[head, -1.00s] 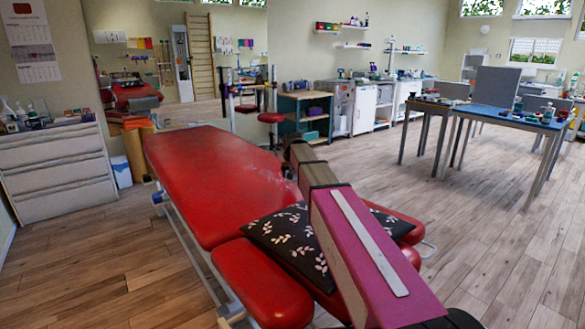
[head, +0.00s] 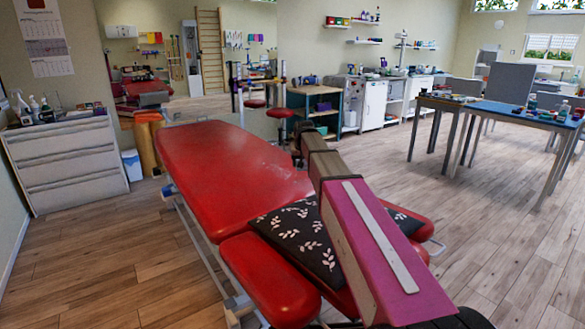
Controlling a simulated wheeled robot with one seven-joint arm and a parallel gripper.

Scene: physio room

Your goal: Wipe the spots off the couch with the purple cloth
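The red padded couch (head: 225,175) stretches from the left middle toward the front, with a few faint pale marks on its upper surface (head: 283,168) near my arm. My arm reaches forward from the lower right, over the couch's right side. The dark far end of my arm, where my gripper (head: 299,150) is, shows small and mostly hidden behind the arm links; its fingers cannot be made out. I cannot make out the purple cloth in this view.
A black pillow with white leaves (head: 297,238) lies on the couch's near part, under my arm. A white drawer cabinet (head: 66,165) stands at the left. A blue-topped table (head: 520,112) with small items stands at the right. Wooden floor is open at right and lower left.

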